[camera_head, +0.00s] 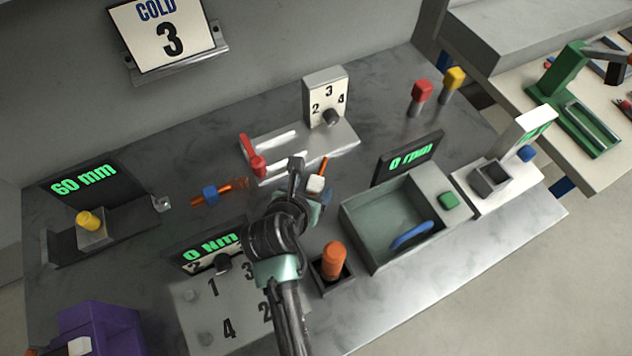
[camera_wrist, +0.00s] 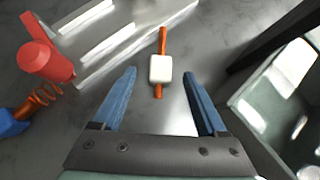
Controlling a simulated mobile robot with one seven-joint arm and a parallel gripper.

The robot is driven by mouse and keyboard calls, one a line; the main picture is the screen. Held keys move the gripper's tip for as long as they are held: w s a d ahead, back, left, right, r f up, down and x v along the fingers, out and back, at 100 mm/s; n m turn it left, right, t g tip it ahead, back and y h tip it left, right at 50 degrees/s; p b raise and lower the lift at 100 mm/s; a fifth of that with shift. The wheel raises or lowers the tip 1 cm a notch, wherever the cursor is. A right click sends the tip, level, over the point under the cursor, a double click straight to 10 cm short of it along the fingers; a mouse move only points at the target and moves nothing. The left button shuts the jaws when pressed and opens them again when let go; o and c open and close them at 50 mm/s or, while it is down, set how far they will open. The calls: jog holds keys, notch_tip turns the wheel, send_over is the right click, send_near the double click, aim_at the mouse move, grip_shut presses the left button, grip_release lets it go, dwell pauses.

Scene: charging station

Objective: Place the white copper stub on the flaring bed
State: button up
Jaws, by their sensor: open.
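The white copper stub, a thin copper rod through a white block, lies on the grey bench just beyond my gripper. Its white block shows in the head view (camera_head: 315,184) and in the wrist view (camera_wrist: 160,69). My gripper (camera_wrist: 159,76) is open, its two blue fingers on either side of the stub's lower end, with gaps on both sides. In the head view my arm partly hides the gripper. A grey metal plate with bright bars and red clamp parts (camera_head: 344,139), which looks like the flaring bed, lies behind the stub; its bars also show in the wrist view (camera_wrist: 105,42).
A blue-blocked copper piece with a coil (camera_head: 210,193) lies to the left. A green-grey basin (camera_head: 365,212) stands close on the right. An orange-handled tool (camera_head: 333,259) stands in a dark holder in front. A red cylinder (camera_wrist: 45,60) rises left of my gripper.

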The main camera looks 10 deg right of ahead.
aim_at(314, 185)
jog(key=x, duration=0.3)
jog(key=shift+w+d+f, duration=0.1)
jog(key=shift+f, duration=0.05)
grip_shut()
dwell(0.3)
